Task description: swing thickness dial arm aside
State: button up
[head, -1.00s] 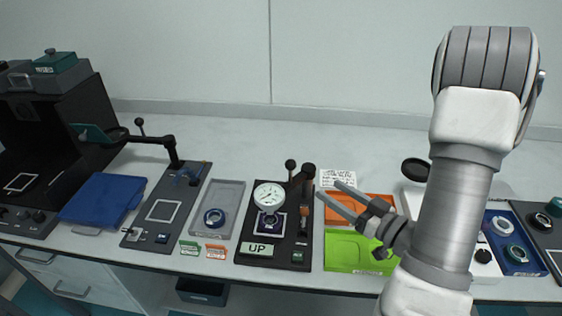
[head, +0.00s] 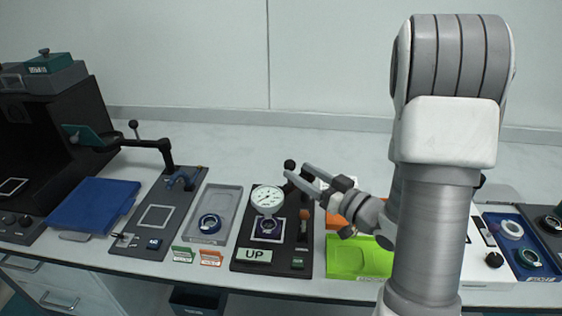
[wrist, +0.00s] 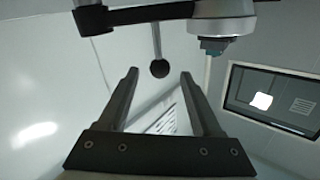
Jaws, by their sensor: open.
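The thickness dial (head: 267,199) is a round white gauge over the black base (head: 240,232), with a dark sample (head: 268,228) below it. In the wrist view the dial arm is a dark bar (wrist: 150,15) across the top, with the gauge (wrist: 222,24) at its right. A black ball knob (head: 289,164) on a thin stem belongs to the arm. My gripper (head: 296,172) is open beside the knob. In the wrist view the knob (wrist: 160,68) appears between my fingertips (wrist: 159,74), apart from both. My fingers partly hide the arm's pivot post in the head view.
A green "UP" sign (head: 257,255) lies on the base's front. Another station (head: 157,216) with a black swing arm stands further left.

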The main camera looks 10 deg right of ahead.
jog(key=x, duration=0.7)
jog(key=shift+w, duration=0.3)
jog(key=shift+a, duration=0.15)
grip_shut()
dwell(0.9)
